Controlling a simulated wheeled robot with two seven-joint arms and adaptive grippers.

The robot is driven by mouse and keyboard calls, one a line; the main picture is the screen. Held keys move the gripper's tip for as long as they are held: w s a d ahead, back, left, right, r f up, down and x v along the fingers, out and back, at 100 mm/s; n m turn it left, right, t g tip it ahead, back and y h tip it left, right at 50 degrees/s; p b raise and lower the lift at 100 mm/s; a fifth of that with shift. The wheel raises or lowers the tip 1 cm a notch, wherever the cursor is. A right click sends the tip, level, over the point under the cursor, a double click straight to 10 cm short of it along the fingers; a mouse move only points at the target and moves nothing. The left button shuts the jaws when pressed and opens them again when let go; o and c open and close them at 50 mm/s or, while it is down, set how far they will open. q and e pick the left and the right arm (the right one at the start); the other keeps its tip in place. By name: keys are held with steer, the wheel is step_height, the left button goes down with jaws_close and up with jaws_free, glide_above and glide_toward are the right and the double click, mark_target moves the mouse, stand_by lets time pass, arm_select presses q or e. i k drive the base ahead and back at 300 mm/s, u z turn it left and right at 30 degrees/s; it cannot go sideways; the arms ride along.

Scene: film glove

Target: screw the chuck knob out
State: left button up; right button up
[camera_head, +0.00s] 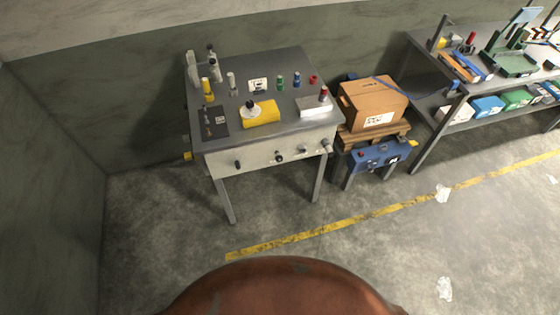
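A grey metal workbench (282,62) stands against the wall, left of centre. Its pale front panel (262,160) carries several small dark knobs, one at the left (238,164), one near the middle (279,158) and one at the right (303,151). A larger grey knob-like part (326,146) sticks out at the panel's right end. On the top, a white disc with a black knob (250,104) is beside a yellow block (262,115). I cannot tell which of these is the chuck knob. Neither of my grippers is in view.
On the bench are a grey fixture (206,68), a yellow bottle-like item (206,86), a white block (313,112) and several small coloured parts. A cardboard box (372,102) on a wooden pallet and a loaded shelf (415,40) stand right. The floor (330,215) in front is mostly clear.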

mark_target(279, 159)
steer(key=u, duration=0.05)
steer(key=k, duration=0.5)
steer(key=z, duration=2.15)
steer(key=i, duration=1.75)
steer(key=u, duration=2.65)
